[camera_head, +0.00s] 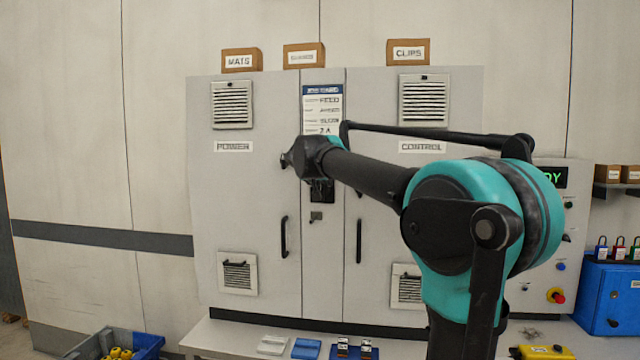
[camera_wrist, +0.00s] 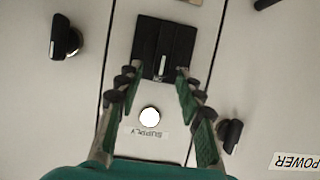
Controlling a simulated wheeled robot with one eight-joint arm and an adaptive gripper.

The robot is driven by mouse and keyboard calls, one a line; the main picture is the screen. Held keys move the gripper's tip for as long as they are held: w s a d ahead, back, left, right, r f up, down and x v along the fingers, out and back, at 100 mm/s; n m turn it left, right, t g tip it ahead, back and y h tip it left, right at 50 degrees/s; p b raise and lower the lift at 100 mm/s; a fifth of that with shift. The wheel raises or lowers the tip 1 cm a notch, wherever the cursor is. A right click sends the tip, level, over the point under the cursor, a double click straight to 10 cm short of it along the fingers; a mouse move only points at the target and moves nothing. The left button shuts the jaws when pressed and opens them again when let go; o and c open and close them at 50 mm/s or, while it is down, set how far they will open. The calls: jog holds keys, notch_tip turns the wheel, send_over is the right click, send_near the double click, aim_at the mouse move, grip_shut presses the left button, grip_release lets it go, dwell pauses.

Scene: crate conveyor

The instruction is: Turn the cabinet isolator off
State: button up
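The cabinet isolator (camera_wrist: 180,48) is a black square plate with a dark raised handle on the narrow middle panel in the wrist view. A pale mark on it runs roughly along the panel. My gripper (camera_wrist: 154,76) is open, with one finger on each side of the isolator's near edge and nothing between them. Contact with the handle cannot be told. A lit white lamp (camera_wrist: 149,117) and an upside-down SUPPLY label (camera_wrist: 138,133) show between the fingers. In the head view, my wrist and arm cover much of the middle panel, and a dark part below the wrist is unclear.
The grey cabinet (camera_head: 245,185) has long black door handles (camera_head: 284,237). Black fittings (camera_wrist: 65,38) stick out on either side in the wrist view. Boxes (camera_head: 408,52) stand on top. A ledge (camera_head: 225,336) with small items runs below, and a control panel (camera_head: 548,235) stands right.

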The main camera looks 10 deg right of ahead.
jog(key=shift+w+d+f, duration=0.1)
jog(key=shift+w, duration=0.15)
grip_shut()
